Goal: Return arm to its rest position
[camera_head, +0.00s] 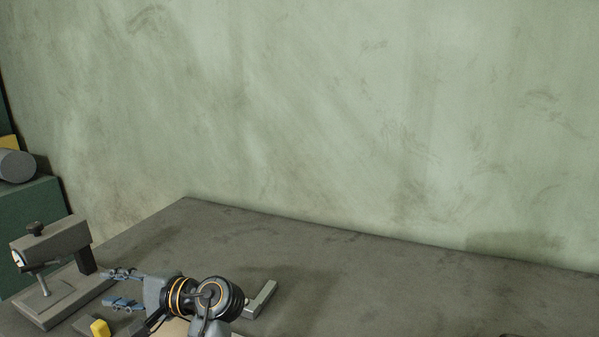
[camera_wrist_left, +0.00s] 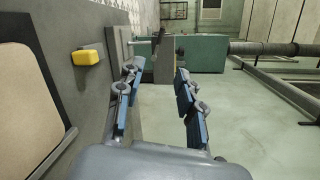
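My left gripper (camera_head: 122,287) is at the lower left of the head view, over the left part of the grey table. Its two blue-padded fingers are spread apart. The left wrist view shows the same gripper (camera_wrist_left: 159,76) open, with nothing between the fingers. My left arm covers part of the table and part of a beige board. The beige board (camera_wrist_left: 22,105) lies at the left of the wrist view, apart from the fingers. My right gripper is not in view.
A grey bench instrument (camera_head: 48,245) stands on the table just left of the gripper. A yellow block (camera_head: 100,328) is close below it. A grey angled piece (camera_head: 261,299) is right of the arm. The table's middle and right (camera_head: 400,285) look mostly clear. A green cabinet (camera_head: 38,232) stands left.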

